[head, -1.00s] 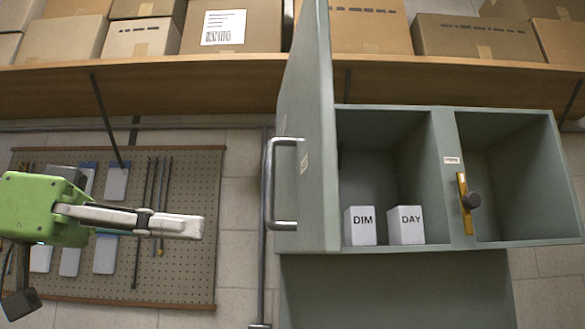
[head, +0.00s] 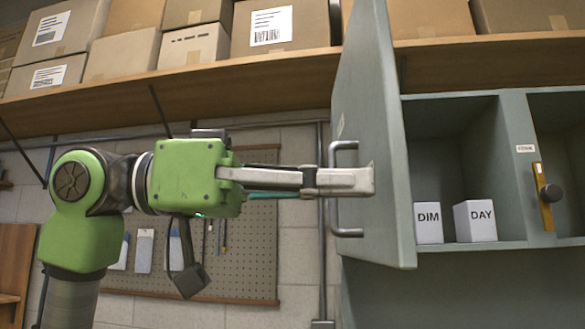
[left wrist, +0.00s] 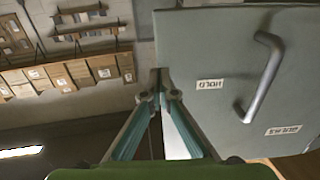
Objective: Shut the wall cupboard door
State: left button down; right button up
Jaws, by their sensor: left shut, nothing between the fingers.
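The wall cupboard (head: 504,110) is grey-green, and its door (head: 375,130) stands wide open on the left side of an open compartment. The door has a metal bar handle (head: 333,190) on its outer face. My left gripper (head: 370,180) is shut and empty, its fingertips overlapping the door past the handle in the head view. In the left wrist view the fingertips (left wrist: 158,75) are at the door's edge (left wrist: 165,45), with the handle (left wrist: 262,80) off to the right. I cannot tell whether they touch the door. My right gripper is not in view.
Two white boxes marked DIM (head: 428,222) and DAY (head: 475,221) stand inside the compartment. A yellow latch piece (head: 540,185) with a dark knob is on the divider. A wooden shelf (head: 230,75) with cartons runs above. A pegboard (head: 255,250) with tools hangs behind my arm.

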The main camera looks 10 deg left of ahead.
pick_arm(q)
jog(key=shift+w+d, duration=0.15)
jog(key=shift+d, duration=0.7)
jog(key=shift+d, duration=0.1)
